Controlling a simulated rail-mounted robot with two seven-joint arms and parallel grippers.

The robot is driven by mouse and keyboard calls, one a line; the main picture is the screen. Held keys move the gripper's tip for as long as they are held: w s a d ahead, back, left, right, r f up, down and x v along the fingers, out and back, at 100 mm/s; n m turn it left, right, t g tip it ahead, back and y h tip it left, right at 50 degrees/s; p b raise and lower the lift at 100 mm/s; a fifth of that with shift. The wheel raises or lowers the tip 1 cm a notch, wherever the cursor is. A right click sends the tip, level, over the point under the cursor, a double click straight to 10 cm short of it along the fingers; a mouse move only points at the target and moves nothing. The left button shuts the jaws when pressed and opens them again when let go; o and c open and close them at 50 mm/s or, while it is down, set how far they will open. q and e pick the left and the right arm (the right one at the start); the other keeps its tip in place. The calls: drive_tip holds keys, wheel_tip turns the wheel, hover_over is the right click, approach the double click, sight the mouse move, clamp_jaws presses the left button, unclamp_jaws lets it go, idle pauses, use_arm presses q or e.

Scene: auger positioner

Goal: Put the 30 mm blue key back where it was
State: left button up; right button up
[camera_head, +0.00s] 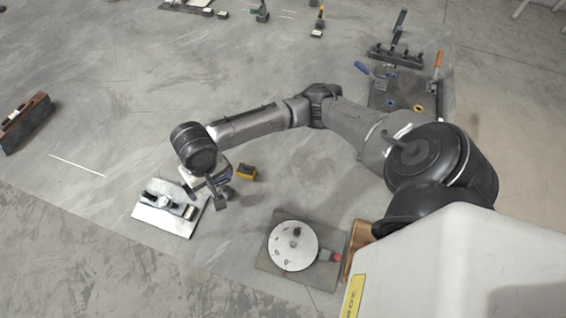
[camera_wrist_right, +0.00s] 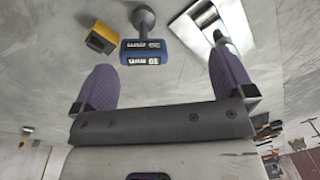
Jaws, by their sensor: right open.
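The blue key (camera_wrist_right: 143,52), marked 30 mm, shows in the right wrist view as a blue block joined to a grey stem with a round end. It lies ahead of the fingers of my right gripper (camera_wrist_right: 160,66), roughly between their lines. The purple-padded fingers are wide apart, and no grip on the key shows. In the head view my right gripper (camera_head: 207,187) is low over the floor, beside the white plate, and partly hides the key area. My left gripper is not in view.
A yellow block (camera_head: 246,172) lies just right of the gripper; it also shows in the wrist view (camera_wrist_right: 102,37). A white plate (camera_head: 180,229) with small fittings is at left. A round white dial (camera_head: 284,246) stands on a square base at front. Several fixtures are at the back.

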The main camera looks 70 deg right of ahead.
drive_tip(key=s+a+f+n+t+y, duration=0.2)
drive_tip(key=s+a+f+n, duration=0.3)
drive_tip(key=s+a+f, duration=0.25)
drive_tip(key=s+d+f+n+h, duration=0.1)
drive_tip(key=s+d, duration=0.1)
drive_tip(key=s, duration=0.2)
drive_tip(key=s+d+f+n, duration=0.1)
drive_tip(key=s+d, duration=0.1)
drive_tip(key=s, duration=0.3)
drive_tip(key=s+d+f+n+t+h, duration=0.1)
drive_tip(key=s+d, duration=0.2)
drive_tip(key=s, duration=0.1)
drive_tip(key=shift+s+h, duration=0.3)
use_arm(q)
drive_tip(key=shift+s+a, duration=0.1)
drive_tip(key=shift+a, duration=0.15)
